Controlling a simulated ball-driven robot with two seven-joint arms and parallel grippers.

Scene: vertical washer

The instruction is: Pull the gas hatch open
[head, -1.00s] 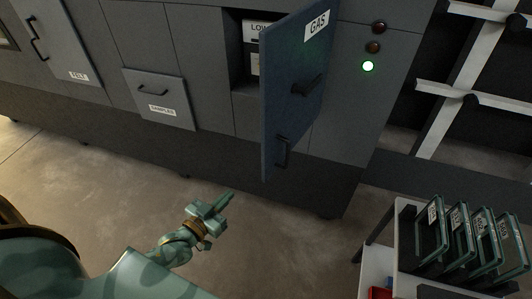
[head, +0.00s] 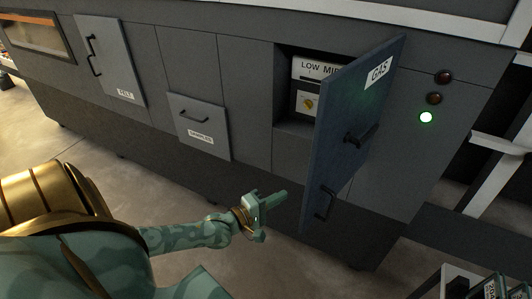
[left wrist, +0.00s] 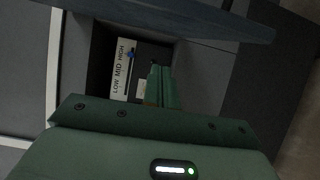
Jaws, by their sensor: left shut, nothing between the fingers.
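The gas hatch (head: 350,128) is a blue door with a white GAS label and two black handles. It stands swung open from the grey washer front in the head view. Behind it is a recess with a LOW MID panel (head: 309,71) and a yellow knob (head: 308,103). My left gripper (head: 284,194) is shut and empty, in front of the washer to the left of the hatch's lower edge, apart from it. In the left wrist view my shut fingers (left wrist: 161,86) point toward the recess, where the LOW MID HIGH panel (left wrist: 123,70) shows. My right gripper is out of view.
The felt hatch (head: 108,62) and the samples hatch (head: 200,127) are on the washer front at left. A lit green lamp (head: 426,117) is right of the gas hatch. A rack with framed items (head: 487,288) stands at lower right. Floor lies below.

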